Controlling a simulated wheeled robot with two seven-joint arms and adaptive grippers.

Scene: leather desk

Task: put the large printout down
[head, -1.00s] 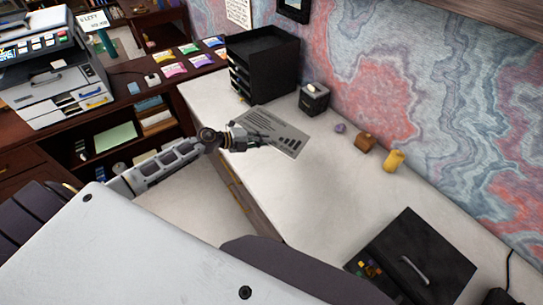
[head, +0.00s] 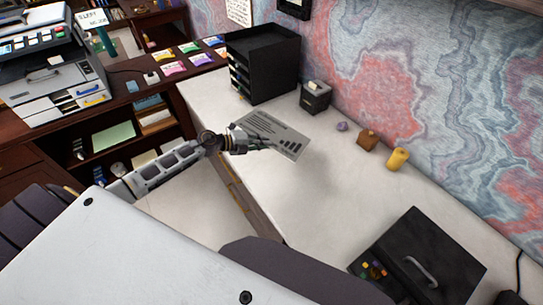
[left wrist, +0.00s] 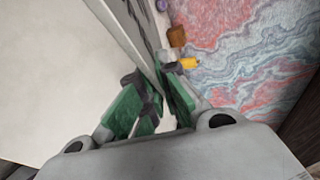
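The large printout (head: 287,138), a grey sheet with dark text lines and bars, is in my left gripper (head: 264,145) over the left part of the pale desk top. The gripper covers the sheet's near left edge. In the left wrist view the printout (left wrist: 128,28) shows nearly edge-on, running up from between the green finger pads (left wrist: 158,102), which are shut on it. A soft shadow lies on the desk by the sheet; the exact gap to the surface is hard to tell. My right gripper is not in view.
A black tray tower (head: 262,65) stands behind the printout, with a small black box (head: 315,96) beside it. A purple stone (head: 342,127), brown block (head: 368,139) and yellow roll (head: 397,158) line the wall. A black case (head: 425,262) sits lower right. The middle desk is clear.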

